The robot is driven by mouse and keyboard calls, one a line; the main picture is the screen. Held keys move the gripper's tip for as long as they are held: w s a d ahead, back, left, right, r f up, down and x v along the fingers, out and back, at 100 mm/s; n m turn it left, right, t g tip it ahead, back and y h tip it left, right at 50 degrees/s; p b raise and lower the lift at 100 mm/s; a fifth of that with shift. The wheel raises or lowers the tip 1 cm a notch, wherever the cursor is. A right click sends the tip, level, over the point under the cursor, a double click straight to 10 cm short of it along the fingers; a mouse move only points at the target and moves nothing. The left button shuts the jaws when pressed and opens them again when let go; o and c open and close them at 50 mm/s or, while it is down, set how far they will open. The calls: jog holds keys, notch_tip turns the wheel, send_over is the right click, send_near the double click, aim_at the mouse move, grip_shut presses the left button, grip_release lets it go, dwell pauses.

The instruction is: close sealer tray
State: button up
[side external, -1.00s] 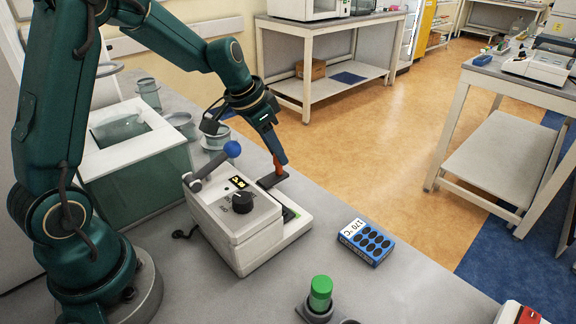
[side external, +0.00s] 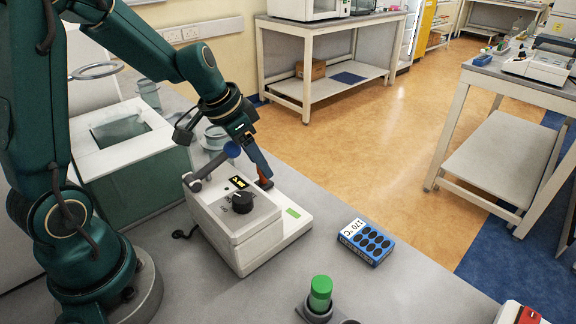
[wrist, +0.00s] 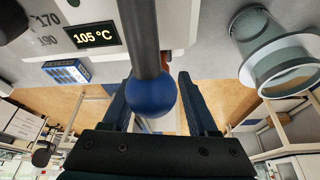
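The sealer (side external: 232,222) is a white box with a black knob and a lit display on the bench. Its lever ends in a blue ball (side external: 232,149); the wrist view shows this ball (wrist: 151,93) in front of my fingers. An orange-red tab (side external: 264,177) shows at my fingertips, beside the sealer's far side. The dark tray plate is not visible now; a green patch (side external: 294,212) shows on the sealer's white base. My gripper (side external: 262,172) points down at the tab. In the wrist view its two fingers (wrist: 160,85) stand apart. The ball hides much of the gap.
A blue block (side external: 366,242) marked 170 °C lies right of the sealer. A green-capped tube (side external: 320,292) stands at the front. A white-rimmed bath (side external: 130,165) is left of the sealer, with glassware behind. Bench between sealer and block is clear.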

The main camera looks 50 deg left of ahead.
jog(key=v, duration=0.5)
jog(key=shift+r, duration=0.1)
dwell(0.3)
